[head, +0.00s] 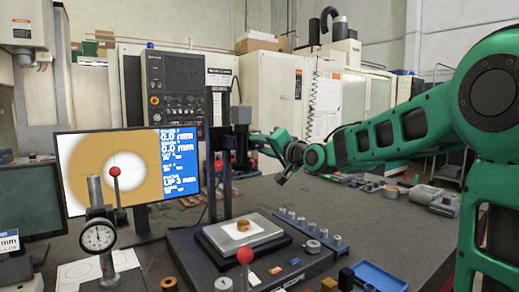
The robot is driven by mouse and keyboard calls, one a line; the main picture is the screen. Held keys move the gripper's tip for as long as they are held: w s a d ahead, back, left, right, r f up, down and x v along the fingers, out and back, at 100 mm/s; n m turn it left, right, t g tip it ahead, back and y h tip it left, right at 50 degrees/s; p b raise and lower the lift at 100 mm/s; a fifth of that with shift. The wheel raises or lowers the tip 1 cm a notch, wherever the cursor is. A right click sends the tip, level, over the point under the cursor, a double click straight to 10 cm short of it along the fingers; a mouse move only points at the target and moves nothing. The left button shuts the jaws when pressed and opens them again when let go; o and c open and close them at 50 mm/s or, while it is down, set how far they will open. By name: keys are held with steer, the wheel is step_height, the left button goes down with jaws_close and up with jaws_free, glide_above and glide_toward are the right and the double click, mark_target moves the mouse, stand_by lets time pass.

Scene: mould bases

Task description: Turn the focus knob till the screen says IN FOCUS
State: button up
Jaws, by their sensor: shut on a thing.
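The screen (179,192) at left shows a blurred white disc with a brown-gold surround. Its blue panel reads 0.0 mm twice and, lower down, what looks like UP 3 mm. The microscope head (240,116) sits on a dark upright column (217,150). My gripper (258,140) reaches in from the right at the head's side and is shut on what appears to be the focus knob, which the fingers mostly hide. A brass ring (243,226) lies on the pale stage (224,243) below the head.
A dial gauge stand (98,237) and a red-ball lever (244,256) stand in front. A row of small metal pins (310,231) on a blue-grey block lies right of the stage. A blue tray (372,277) is at front right. Open table lies beneath my arm.

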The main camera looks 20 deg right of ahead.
steer(key=m, duration=0.4)
steer(key=shift+d+f+m, duration=0.1)
steer(key=shift+d+m, duration=0.05)
steer(key=shift+m, duration=0.15)
steer(key=shift+d+f+m, duration=0.1)
steer(key=shift+m, duration=1.9)
steer(key=o, duration=1)
steer(key=shift+o, duration=0.2)
steer(key=shift+s, duration=0.1)
